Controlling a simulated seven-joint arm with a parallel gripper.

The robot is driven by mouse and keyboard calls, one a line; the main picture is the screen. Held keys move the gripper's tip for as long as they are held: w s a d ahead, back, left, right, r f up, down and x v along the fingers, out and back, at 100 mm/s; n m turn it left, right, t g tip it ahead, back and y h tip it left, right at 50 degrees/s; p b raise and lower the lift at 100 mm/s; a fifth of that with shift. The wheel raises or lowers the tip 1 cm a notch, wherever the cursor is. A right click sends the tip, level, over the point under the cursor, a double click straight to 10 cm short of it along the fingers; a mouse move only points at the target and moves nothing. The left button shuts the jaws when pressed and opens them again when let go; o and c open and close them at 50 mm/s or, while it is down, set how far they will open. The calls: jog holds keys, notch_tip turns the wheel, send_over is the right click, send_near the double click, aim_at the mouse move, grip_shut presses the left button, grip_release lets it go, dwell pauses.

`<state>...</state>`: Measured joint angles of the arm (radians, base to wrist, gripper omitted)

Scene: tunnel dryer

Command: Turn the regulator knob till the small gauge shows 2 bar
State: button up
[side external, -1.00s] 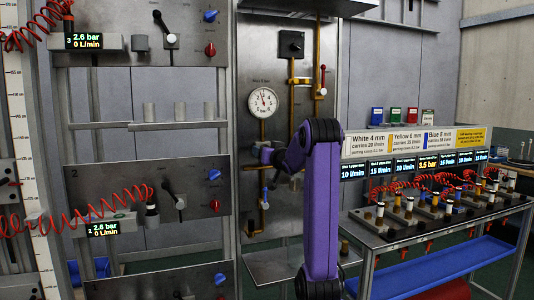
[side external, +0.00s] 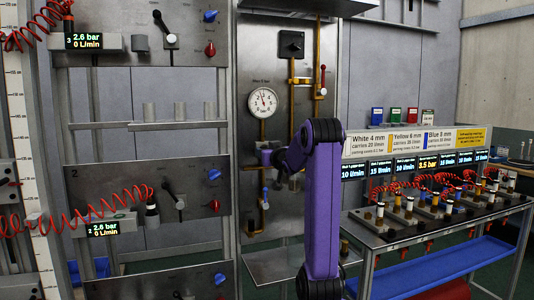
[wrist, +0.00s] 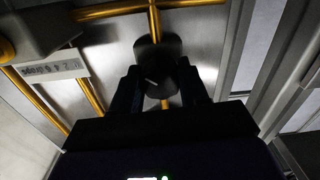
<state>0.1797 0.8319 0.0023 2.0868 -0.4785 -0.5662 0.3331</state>
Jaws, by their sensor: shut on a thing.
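The regulator knob (wrist: 158,58) is a dark round knob on a brass pipe in the wrist view. My gripper (wrist: 160,84) has one finger on each side of it and is shut on it. A small light mark shows on the knob's face. In the side view my gripper (side external: 265,157) is at the brass pipework of the metal panel, below a white round dial gauge (side external: 263,102). The knob is hard to make out there behind my gripper. The gauge's needle points roughly upward, but its scale is too small to read. I cannot make out a separate smaller gauge.
Brass pipes (side external: 291,105) and a red-handled valve (side external: 323,80) are right of the gauge. A blue-handled valve (side external: 265,195) is just below my gripper. A bench (side external: 400,235) with several fittings stands at right. A panel with red coiled hose (side external: 110,203) is at left.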

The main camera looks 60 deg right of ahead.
jog(key=shift+n, duration=2.1)
jog(key=o, duration=1)
jog(key=shift+o, duration=0.2)
jog(key=v, duration=1.7)
jog(key=shift+r, duration=0.2)
